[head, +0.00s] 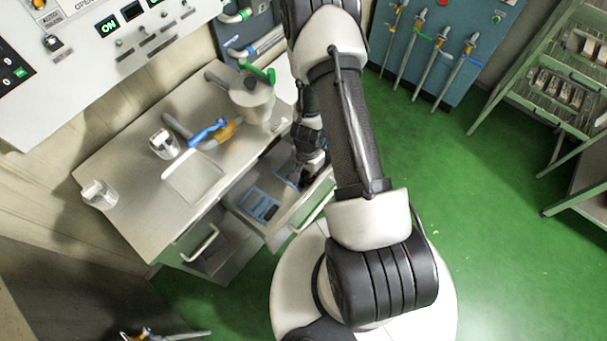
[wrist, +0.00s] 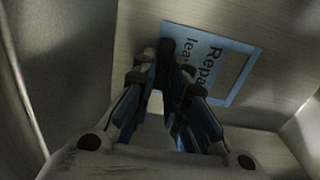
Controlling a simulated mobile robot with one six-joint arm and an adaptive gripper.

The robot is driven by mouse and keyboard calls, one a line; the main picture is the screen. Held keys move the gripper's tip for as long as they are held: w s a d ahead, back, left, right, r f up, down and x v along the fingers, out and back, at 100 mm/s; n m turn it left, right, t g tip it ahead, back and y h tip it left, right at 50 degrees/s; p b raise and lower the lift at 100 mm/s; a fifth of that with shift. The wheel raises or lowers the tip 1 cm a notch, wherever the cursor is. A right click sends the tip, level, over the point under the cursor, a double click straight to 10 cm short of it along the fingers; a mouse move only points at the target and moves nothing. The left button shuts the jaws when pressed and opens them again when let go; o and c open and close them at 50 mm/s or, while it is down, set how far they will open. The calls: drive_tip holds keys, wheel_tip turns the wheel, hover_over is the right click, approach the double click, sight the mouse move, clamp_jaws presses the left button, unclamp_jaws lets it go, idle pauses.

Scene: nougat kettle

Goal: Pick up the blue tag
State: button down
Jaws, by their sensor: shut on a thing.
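A flat blue tag (wrist: 210,62) with dark lettering, partly legible as "Repa" and "lea", lies in an open metal drawer (head: 292,212). My gripper (wrist: 168,62) is over the tag's left end in the wrist view, its fingers closed together on it. The fingertips hide that end of the tag. In the head view my gripper (head: 305,181) reaches down into the drawer, beside a blue-edged piece (head: 286,168). A second blue-edged piece with dark markings (head: 262,204) lies in the drawer to the left.
The drawer walls stand close around my gripper. Above is a metal worktop (head: 135,190) with a kettle (head: 252,98), a blue-handled item (head: 208,132) and clear containers (head: 164,144). Green floor (head: 480,240) is clear at right.

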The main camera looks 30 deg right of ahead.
wheel_tip(320, 180, up, 10)
drive_tip(key=p, duration=1)
drive_tip(key=shift+f, duration=0.15)
